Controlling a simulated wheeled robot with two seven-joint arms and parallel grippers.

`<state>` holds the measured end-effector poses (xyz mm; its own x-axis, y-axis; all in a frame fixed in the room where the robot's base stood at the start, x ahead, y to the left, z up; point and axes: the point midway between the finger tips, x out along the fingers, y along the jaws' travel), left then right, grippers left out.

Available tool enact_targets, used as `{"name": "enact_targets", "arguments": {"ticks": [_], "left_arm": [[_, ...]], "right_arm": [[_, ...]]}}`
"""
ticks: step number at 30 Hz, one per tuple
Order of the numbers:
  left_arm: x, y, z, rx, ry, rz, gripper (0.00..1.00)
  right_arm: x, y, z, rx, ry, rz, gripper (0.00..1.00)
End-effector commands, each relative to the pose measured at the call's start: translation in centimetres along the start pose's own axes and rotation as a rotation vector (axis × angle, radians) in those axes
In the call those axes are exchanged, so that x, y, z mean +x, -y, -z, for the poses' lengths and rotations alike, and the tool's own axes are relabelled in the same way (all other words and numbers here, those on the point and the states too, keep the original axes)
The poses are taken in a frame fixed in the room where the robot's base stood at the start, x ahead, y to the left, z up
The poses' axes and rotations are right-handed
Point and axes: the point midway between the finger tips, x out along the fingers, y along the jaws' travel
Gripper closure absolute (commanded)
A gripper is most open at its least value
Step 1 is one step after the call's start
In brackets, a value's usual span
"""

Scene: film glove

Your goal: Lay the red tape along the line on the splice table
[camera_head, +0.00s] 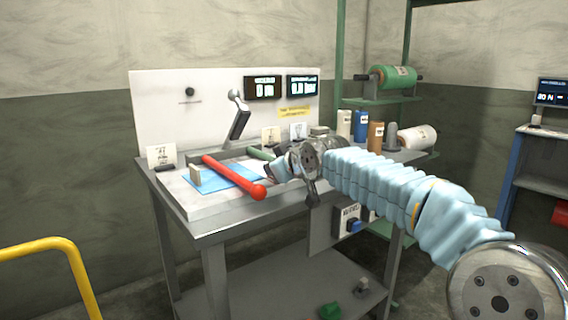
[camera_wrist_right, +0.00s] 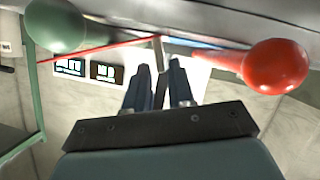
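The splice table (camera_head: 205,232) has a pale slab with a blue sheet (camera_head: 212,180) on it. A red bar with a ball end (camera_head: 235,176) slants across the sheet; a small beige block (camera_head: 195,174) stands beside it. My right gripper (camera_head: 279,170) is above the slab's right side, right of the red ball. In the right wrist view its fingers (camera_wrist_right: 160,66) are parted, with nothing visibly held. There a thin red strip (camera_wrist_right: 100,48) runs left from near the block (camera_wrist_right: 160,48); I cannot tell whether it is the red tape. The line is not distinguishable. My left gripper is out of view.
A green-ended bar (camera_head: 260,154) lies behind the gripper. A grey lever (camera_head: 239,120) and two displays (camera_head: 283,87) are at the back panel. A green roll (camera_head: 393,77) and several coloured cylinders (camera_head: 360,126) stand right. A yellow rail (camera_head: 45,246) is at left.

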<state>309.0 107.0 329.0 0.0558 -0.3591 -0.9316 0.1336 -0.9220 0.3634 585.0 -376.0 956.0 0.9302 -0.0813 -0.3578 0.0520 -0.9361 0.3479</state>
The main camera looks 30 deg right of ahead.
Motion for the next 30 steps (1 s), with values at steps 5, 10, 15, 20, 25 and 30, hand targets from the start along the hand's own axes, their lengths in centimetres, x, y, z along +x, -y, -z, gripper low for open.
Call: {"name": "enact_targets", "arguments": {"ticks": [5, 10, 15, 20, 25, 30], "left_arm": [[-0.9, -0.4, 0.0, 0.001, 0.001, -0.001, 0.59], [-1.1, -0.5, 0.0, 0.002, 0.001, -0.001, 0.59], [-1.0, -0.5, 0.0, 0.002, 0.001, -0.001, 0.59], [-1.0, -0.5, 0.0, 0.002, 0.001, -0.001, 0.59], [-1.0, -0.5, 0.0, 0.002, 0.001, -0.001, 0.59], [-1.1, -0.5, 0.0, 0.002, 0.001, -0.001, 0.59]], "right_arm": [[3.0, 0.0, 0.1, 0.000, 0.002, 0.002, 0.77], [4.5, 0.1, 0.0, 0.001, 0.001, 0.001, 0.77], [4.5, 0.1, 0.0, 0.000, 0.000, 0.001, 0.77], [4.5, 0.1, 0.0, 0.000, 0.000, 0.001, 0.96], [4.5, 0.1, 0.0, 0.000, 0.000, 0.001, 1.00], [4.4, 0.1, 0.1, 0.000, 0.000, 0.001, 1.00]]}}
